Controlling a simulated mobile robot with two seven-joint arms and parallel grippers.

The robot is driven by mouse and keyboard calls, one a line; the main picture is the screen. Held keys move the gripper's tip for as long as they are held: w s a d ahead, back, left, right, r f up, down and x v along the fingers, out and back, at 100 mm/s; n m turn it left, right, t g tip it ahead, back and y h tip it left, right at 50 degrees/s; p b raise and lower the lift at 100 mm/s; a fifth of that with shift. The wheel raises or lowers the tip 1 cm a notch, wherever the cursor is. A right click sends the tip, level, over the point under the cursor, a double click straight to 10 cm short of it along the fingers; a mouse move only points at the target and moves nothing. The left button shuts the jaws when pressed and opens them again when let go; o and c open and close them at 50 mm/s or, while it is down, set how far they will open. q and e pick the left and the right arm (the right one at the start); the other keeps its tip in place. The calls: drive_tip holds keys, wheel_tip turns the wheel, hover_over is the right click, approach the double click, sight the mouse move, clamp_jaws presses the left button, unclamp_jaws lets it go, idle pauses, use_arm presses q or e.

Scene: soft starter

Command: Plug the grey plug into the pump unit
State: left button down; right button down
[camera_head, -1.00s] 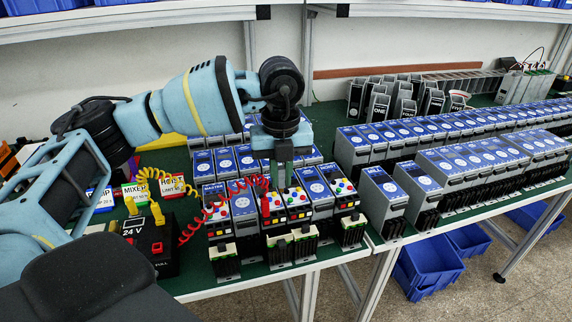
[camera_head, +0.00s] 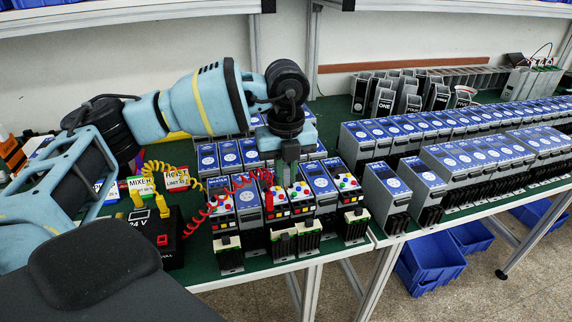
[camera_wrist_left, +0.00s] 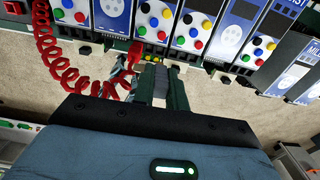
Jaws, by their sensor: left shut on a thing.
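My left gripper (camera_head: 290,178) hangs over the front row of units with coloured buttons, pointing down. In the left wrist view its green fingers (camera_wrist_left: 158,85) are shut on a grey ribbed piece (camera_wrist_left: 155,74), which looks like the grey plug. A grey twisted cord (camera_wrist_left: 122,72) shows beside it. A red plug (camera_wrist_left: 135,55) on a red coiled cord sits close to the left of the fingers, at a unit's front. Several button units (camera_head: 300,195) stand in the row; I cannot tell which is the pump unit. The grey plug's tip is hidden. My right gripper is not in view.
A black 24 V box (camera_head: 165,240) with yellow plugs stands left on the green table. The red coiled cord (camera_head: 215,200) runs from it to the units. Sign cards, including MIXER (camera_head: 141,187), stand behind it. Grey units with blue tops (camera_head: 385,190) fill the right side.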

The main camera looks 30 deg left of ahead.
sight(286, 184)
use_arm(q)
drive_tip(key=shift+f, duration=1.85)
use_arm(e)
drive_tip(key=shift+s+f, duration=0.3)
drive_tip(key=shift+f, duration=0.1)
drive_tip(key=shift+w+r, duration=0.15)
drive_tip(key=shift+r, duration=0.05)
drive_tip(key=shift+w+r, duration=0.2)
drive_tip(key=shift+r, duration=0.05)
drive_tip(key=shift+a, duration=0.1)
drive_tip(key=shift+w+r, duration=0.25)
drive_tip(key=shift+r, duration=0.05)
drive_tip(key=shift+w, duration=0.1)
use_arm(q)
drive_tip(key=shift+p, duration=0.45)
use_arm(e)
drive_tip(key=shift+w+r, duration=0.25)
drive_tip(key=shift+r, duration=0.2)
use_arm(q)
drive_tip(key=shift+f, duration=0.15)
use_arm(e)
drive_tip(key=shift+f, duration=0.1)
